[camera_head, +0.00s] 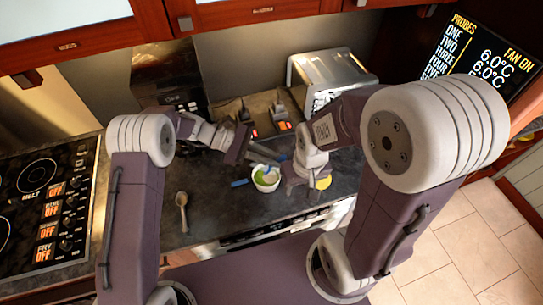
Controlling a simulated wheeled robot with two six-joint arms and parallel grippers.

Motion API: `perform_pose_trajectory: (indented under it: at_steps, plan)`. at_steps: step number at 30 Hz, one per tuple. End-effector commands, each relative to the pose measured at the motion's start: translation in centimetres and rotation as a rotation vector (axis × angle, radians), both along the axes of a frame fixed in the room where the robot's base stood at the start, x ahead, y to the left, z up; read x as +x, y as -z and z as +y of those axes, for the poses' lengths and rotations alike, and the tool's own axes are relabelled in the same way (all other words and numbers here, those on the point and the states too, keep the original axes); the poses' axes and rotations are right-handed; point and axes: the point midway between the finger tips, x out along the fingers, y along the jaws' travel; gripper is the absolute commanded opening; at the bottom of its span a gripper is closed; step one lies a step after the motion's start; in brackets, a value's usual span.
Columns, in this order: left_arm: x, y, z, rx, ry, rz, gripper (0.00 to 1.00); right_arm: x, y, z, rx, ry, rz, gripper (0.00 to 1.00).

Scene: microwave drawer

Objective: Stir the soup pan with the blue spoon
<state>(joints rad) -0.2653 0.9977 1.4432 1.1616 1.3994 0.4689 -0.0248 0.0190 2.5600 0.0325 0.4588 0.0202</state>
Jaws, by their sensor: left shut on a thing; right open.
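The soup pan (277,186) is a small white vessel with green contents, standing on the dark counter in the middle of the head view. A short blue piece (239,183) sticks out at its left; I cannot tell whether it is a pan handle or part of the spoon. My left gripper (262,157) is just above the pan's far side, shut on a thin thing that I take to be the blue spoon, mostly hidden by the fingers. My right gripper (293,180) is open beside the pan's right side. I cannot tell whether it touches the pan.
A grey spoon (182,213) lies on the counter at the left. A yellow round thing (323,183) sits right of my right gripper. A cooktop (40,200) is at the left.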

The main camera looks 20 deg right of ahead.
Motion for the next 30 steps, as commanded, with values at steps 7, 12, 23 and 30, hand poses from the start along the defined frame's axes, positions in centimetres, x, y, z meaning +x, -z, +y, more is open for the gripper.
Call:
perform_pose_trajectory:
  at_steps: [7, 12, 23, 30]
  plan:
    - [0.0, 2.8, 0.0, 0.000, 0.000, 0.001, 0.00, 0.0, 2.1, 0.0, 0.000, 0.000, 0.000, 0.48]
    - [0.0, 4.0, 0.0, 0.000, 0.000, 0.001, 0.00, 0.0, 2.8, 0.0, 0.000, 0.000, 0.000, 0.48]
    - [0.0, 4.1, 0.0, 0.000, 0.000, 0.000, 0.00, 0.0, 2.8, 0.0, 0.000, 0.000, 0.000, 0.48]
    - [0.1, 4.2, -0.9, 0.000, 0.000, -0.001, 0.00, 0.0, 3.0, 0.0, 0.000, 0.000, 0.000, 0.48]
